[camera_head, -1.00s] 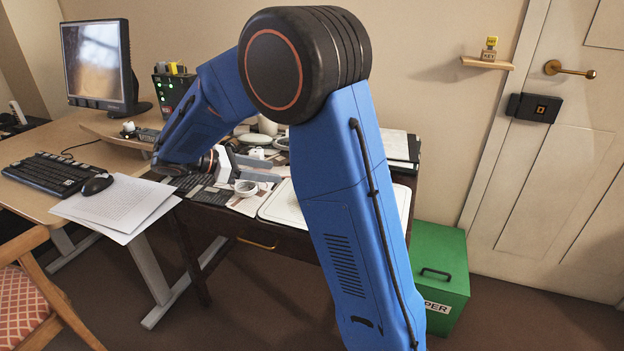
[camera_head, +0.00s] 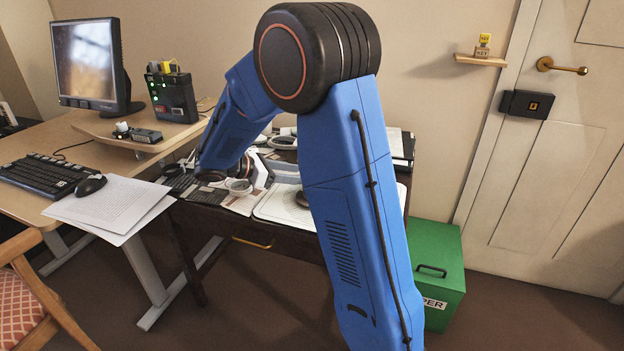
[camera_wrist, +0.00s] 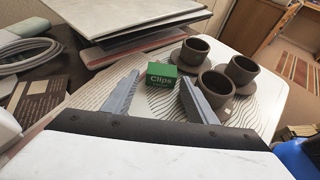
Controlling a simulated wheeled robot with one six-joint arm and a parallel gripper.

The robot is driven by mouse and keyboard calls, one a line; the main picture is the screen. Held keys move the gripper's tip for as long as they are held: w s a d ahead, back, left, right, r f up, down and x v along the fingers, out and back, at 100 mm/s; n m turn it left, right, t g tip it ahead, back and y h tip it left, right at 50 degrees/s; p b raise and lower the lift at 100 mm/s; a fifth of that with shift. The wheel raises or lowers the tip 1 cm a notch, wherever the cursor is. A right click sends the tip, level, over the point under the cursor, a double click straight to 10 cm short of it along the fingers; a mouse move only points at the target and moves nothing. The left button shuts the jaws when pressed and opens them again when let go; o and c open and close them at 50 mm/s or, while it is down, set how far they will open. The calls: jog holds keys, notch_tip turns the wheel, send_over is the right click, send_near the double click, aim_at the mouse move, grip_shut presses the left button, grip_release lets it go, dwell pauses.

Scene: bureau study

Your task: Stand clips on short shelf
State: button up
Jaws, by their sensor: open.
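The clips are in a small green box labelled "Clips" (camera_wrist: 161,75), which stands upright on the pale, line-patterned tray (camera_wrist: 262,100). In the wrist view my gripper (camera_wrist: 160,84) is open. Its two grey fingers are spread, with the box in the gap between their tips; I cannot tell whether they touch it. In the head view my blue arm reaches over the dark desk, and the box is hidden there. A short wooden wall shelf (camera_head: 466,58) by the door holds small yellow and pale blocks marked "KEY" (camera_head: 482,47).
Brown cups (camera_wrist: 215,84) on saucers stand close right of the box. Stacked folders (camera_wrist: 135,32) lie behind it; a coiled cable (camera_wrist: 25,55) is at left. A raised desk shelf (camera_head: 95,128) carries a black device (camera_head: 172,97). A green bin (camera_head: 440,245) stands below.

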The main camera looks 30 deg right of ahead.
jog(key=shift+s+r+x, duration=0.1)
jog(key=shift+x, duration=1.25)
jog(key=shift+s+r+x, duration=0.1)
jog(key=shift+x, duration=1.2)
jog(key=c, duration=0.9)
